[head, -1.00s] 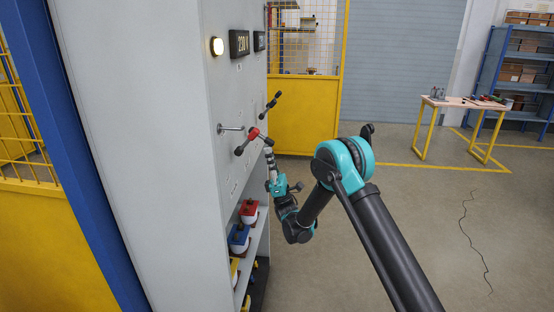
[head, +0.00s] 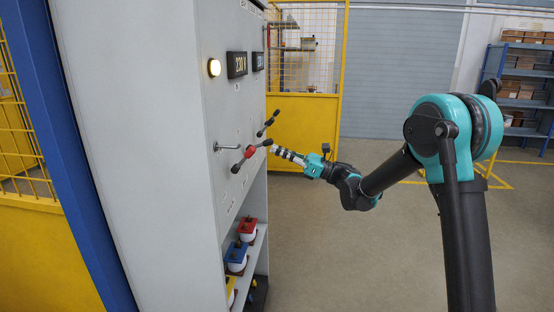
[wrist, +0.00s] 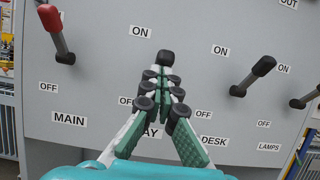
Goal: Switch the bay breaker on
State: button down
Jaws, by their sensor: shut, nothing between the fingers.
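In the wrist view a grey panel (wrist: 100,75) carries a row of levers above the labels MAIN, a partly covered one ending in "AY", DESK and LAMPS. My gripper (wrist: 165,88) is shut and empty in front of the partly covered label. A black knob (wrist: 165,57), apparently the bay breaker's handle, shows just beyond the fingertips; its shaft and pivot are hidden, and I cannot tell whether it touches the fingers. In the head view my gripper (head: 274,150) points left at the panel, close to a black knob (head: 267,142) beside the red-gripped lever (head: 249,152).
The LAMPS lever (wrist: 305,100) is at the right edge. A shelf below holds red and blue items (head: 237,256). Floor right of the cabinet is clear.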

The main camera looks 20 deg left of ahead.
jog(key=shift+s+a+r+t+h, duration=0.1)
jog(key=shift+a+r+t+h, duration=0.1)
jog(key=shift+r+h, duration=0.5)
jog(key=shift+w+a+r+t+h, duration=0.1)
jog(key=shift+a+r+t+h, duration=0.05)
jog(key=shift+r+h, duration=0.5)
jog(key=shift+s+a+r+t+h, duration=0.1)
jog(key=shift+a+r+t+h, duration=0.1)
jog(key=shift+r+h, duration=0.5)
jog(key=shift+r, duration=0.2)
